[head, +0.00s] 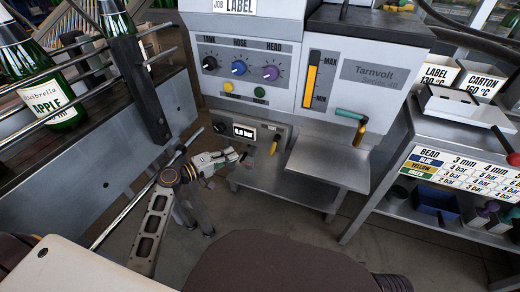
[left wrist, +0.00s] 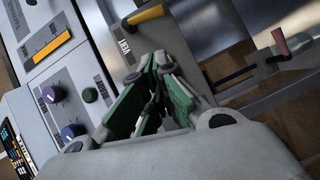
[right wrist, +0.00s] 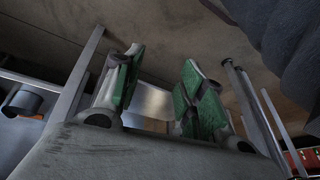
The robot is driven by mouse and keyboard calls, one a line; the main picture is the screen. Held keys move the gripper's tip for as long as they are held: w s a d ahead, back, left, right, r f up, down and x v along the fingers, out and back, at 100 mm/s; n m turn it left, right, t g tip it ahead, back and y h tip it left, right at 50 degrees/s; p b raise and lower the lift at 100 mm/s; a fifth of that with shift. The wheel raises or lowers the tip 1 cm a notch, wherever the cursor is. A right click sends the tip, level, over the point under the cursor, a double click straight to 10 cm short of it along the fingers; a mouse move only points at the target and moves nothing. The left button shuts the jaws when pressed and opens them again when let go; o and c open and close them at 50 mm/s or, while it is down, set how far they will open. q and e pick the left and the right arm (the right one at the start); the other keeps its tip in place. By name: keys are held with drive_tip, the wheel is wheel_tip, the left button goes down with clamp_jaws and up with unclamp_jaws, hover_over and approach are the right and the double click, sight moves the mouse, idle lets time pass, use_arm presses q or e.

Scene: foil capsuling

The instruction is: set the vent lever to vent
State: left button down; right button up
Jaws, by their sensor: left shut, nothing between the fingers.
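The vent lever (head: 274,146) is a short orange handle on the right end of the small grey panel, below the knobs. In the head view it points downward. In the left wrist view the orange lever (left wrist: 146,14) stands beside a label that appears to read VENT. My left gripper (head: 238,155) is shut and empty, just left of and below the lever. A gap shows between its fingertips (left wrist: 157,68) and the lever in the left wrist view. My right gripper (right wrist: 160,64) is open and empty, away from the panel; it is outside the head view.
A pressure display (head: 243,132) and a black knob (head: 220,128) share the panel. A railed rack with bottles (head: 50,100) stands left. A side table (head: 440,130) stands right.

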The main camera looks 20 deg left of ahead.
sight(274, 146)
use_arm(q)
drive_tip(key=shift+w+d, duration=0.1)
drive_tip(key=b+x, duration=0.1)
drive_tip(key=x, duration=0.3)
drive_tip(key=d+x, duration=0.1)
drive_tip(key=x, duration=0.3)
drive_tip(key=s+b+x, duration=0.1)
drive_tip(key=x, duration=0.2)
drive_tip(key=shift+w+d+f+b, duration=0.3)
drive_tip(key=shift+d+f, duration=0.1)
drive_tip(key=shift+d, duration=0.1)
drive_tip(key=shift+d+f, duration=0.1)
drive_tip(key=shift+d, duration=0.45)
use_arm(e)
wheel_tip(274, 146, down, 6)
drive_tip(key=a+t+y, duration=0.1)
drive_tip(key=shift+w+a, duration=0.35)
drive_tip(key=shift+w, duration=0.1)
